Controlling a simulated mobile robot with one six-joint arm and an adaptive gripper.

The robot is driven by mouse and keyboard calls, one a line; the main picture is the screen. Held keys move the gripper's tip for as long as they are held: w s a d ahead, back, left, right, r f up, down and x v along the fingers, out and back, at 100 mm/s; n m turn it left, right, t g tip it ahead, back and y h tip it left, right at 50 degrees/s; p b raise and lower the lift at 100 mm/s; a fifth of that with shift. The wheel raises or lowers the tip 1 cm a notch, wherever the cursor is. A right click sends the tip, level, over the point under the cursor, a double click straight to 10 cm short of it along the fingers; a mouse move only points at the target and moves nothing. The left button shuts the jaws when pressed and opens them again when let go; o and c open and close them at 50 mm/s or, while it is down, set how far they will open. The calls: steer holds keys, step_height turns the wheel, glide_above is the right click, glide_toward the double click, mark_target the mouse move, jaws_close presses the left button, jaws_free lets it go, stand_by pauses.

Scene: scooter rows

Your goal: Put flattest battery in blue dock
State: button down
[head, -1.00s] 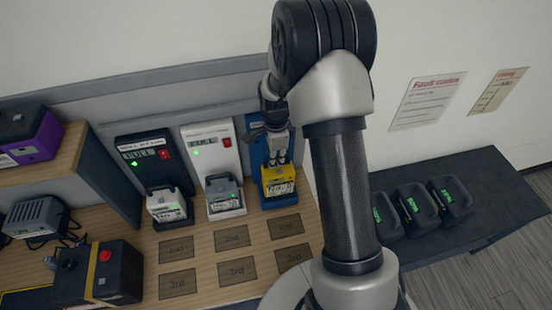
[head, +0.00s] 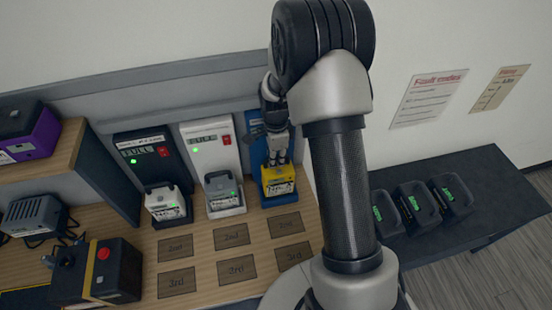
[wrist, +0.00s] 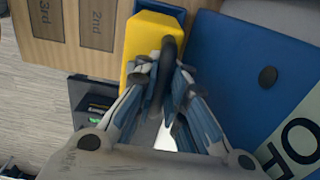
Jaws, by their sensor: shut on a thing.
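A yellow battery (head: 279,180) sits at the blue dock (head: 259,150), low on its front, in the head view. My gripper (head: 277,154) is above it. In the wrist view my gripper (wrist: 168,85) is shut on the dark handle of the yellow battery (wrist: 146,38), with the blue dock (wrist: 225,80) right beside it. Whether the battery is fully seated cannot be told. The black dock (head: 150,153) reads FULL and holds a white-topped battery (head: 166,203). The white dock (head: 212,150) holds a grey-topped battery (head: 223,192). The blue dock's display is hidden by my arm.
Labelled squares (head: 237,269) marked 2nd and 3rd lie bare on the wooden bench. A dark box with a red button (head: 98,272) stands at front left. Several dark batteries with green displays (head: 419,206) stand on the dark table (head: 497,182) at right.

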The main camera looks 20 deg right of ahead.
steer(key=shift+f+b, duration=0.7)
steer(key=shift+f, duration=0.3)
steer(key=c, duration=1.6)
jaws_free()
steer(key=shift+o, duration=0.2)
steer(key=shift+s+f, duration=0.1)
step_height(320, 180, up, 12)
steer(key=shift+r, duration=0.1)
step_height(320, 180, up, 9)
steer(key=p, duration=0.7)
steer(key=shift+w, duration=0.2)
